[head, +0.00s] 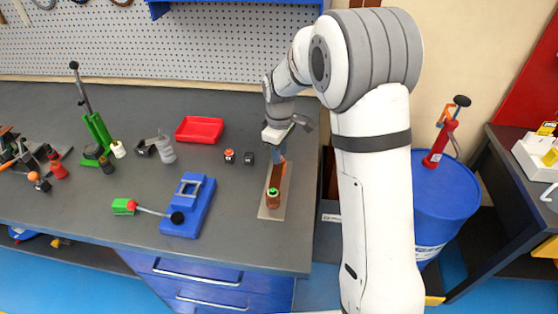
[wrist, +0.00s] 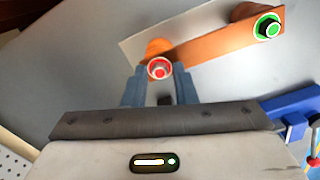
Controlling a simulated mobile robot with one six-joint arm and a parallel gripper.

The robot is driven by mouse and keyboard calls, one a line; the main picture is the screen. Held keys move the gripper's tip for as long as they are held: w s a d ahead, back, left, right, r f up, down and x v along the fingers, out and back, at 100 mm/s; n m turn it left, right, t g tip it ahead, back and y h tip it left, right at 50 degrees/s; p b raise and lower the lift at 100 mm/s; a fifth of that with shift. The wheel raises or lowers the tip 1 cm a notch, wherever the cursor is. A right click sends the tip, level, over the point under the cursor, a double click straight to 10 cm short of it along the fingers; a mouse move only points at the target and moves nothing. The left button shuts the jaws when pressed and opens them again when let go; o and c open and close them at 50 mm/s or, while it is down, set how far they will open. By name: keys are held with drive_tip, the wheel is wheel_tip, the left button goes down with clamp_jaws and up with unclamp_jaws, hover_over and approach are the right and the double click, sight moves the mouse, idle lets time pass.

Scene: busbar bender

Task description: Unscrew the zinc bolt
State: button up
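A copper busbar (wrist: 214,43) lies on a pale plate (wrist: 135,47); the plate also shows at the right end of the bench in the head view (head: 271,213). One bolt with a light grey head and a red ring (wrist: 159,68) sits at the busbar's near end in the wrist view. A second, dark-headed bolt with a green ring (wrist: 268,27) is at the other end. My gripper (wrist: 160,75) has one finger on each side of the red-ringed bolt. The bolt nearly fills the gap, but I cannot tell if the fingers touch it. In the head view my gripper (head: 279,152) hides that bolt.
A blue block device (head: 188,205) with a black-knobbed lever stands left of the plate. A red tray (head: 199,129) and two small dark pieces, one orange-topped (head: 229,156), lie behind. A green lever tool (head: 97,130) stands further left. A blue drum (head: 440,200) stands right of the bench.

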idle(0.3)
drive_tip(key=shift+m, duration=0.6)
clamp_jaws()
